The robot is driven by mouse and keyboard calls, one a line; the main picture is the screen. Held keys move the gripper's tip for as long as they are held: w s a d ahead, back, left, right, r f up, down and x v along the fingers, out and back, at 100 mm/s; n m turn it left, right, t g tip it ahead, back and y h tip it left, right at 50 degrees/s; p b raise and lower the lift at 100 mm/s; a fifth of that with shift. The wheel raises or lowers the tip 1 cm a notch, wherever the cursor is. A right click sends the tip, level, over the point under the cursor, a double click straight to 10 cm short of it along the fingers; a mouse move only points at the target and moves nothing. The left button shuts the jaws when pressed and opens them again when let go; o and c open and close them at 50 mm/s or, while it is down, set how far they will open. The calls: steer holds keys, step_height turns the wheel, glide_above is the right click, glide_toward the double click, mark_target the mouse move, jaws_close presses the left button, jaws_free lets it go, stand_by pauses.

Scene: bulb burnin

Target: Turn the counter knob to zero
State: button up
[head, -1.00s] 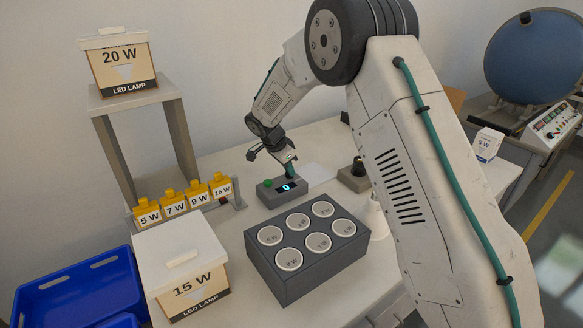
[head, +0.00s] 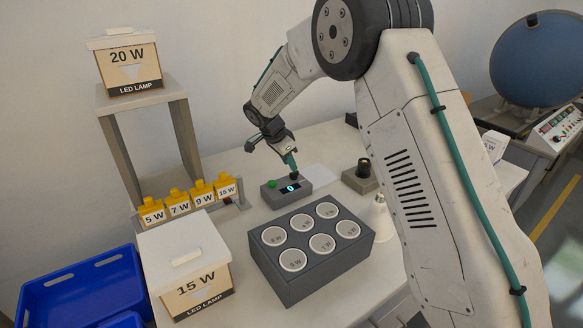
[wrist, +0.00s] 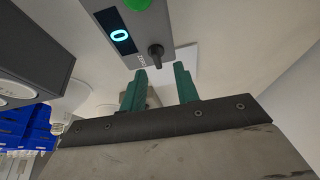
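The counter (head: 300,194) is a grey box on the bench with a green button (head: 272,184), a small display (head: 291,188) and a black knob (head: 295,176). The display reads 0 in the head view and in the wrist view (wrist: 120,36). The knob also shows in the wrist view (wrist: 155,54), beyond the fingertips, with its pointer bar clear of them. My gripper (head: 291,163) is just above the knob. In the wrist view its two green fingers (wrist: 159,82) are apart with nothing held between them.
A dark block with several round sockets (head: 283,292) stands in front of the counter. A dark fixture (head: 361,180) is to its right. Yellow labelled pieces (head: 175,203) stand in a rack to the left, near the 15 W box (head: 190,282). A white plate (head: 320,173) lies behind the counter.

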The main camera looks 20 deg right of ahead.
mark_target(284, 181)
steer(key=v, duration=0.4)
steer(key=shift+w+a, duration=0.1)
